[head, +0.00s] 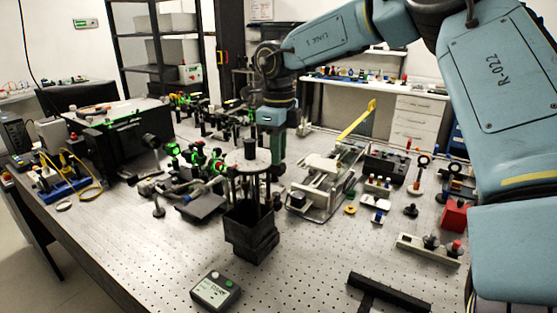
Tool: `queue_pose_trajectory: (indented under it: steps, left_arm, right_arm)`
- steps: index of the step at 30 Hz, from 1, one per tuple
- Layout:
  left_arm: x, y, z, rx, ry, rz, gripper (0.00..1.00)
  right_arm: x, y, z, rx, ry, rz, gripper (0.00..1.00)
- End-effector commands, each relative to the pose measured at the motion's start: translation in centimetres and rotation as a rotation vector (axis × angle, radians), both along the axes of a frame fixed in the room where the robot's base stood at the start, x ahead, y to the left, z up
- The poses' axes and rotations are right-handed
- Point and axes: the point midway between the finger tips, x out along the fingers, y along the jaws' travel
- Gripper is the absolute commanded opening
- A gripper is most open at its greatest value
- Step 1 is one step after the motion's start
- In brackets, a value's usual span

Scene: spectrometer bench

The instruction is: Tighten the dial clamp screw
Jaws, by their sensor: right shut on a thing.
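A round pale dial plate (247,163) with a black cylinder on top (250,148) stands on thin dark posts above a stacked black base (251,232) in the middle of the bench. My right arm reaches over from the upper right. My right gripper (277,172) points down at the right rear edge of the dial plate. It is shut on a small part there, which I take to be the dial clamp screw. The screw itself is hidden by the gripper and the plate. My left gripper is out of view.
A grey metal stage (320,190) with a yellow lever stands just right of the dial stand. Optics with green-lit rings (197,160) crowd its left. A small control box (215,290) lies in front. The perforated bench top (130,235) is clear at the front left.

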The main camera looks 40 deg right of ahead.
Motion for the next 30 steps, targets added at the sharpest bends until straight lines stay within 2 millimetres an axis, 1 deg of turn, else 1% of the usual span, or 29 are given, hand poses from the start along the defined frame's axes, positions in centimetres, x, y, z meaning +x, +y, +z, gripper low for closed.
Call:
queue_pose_trajectory:
  steps: [1, 3, 12, 30]
  left_arm:
    - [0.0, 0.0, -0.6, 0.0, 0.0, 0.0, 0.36]
    - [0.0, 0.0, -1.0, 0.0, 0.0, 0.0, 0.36]
    - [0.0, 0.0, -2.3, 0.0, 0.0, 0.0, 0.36]
    - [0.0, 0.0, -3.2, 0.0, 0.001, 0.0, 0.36]
  right_arm:
    - [0.1, 0.0, -0.1, -0.002, -0.003, -0.046, 0.0]
    - [0.0, 0.0, -0.1, -0.002, -0.003, -0.111, 0.0]
    - [0.1, 0.0, 0.0, -0.001, -0.004, -0.396, 0.0]
    - [0.0, 0.0, 0.1, 0.0, -0.002, -0.965, 0.0]
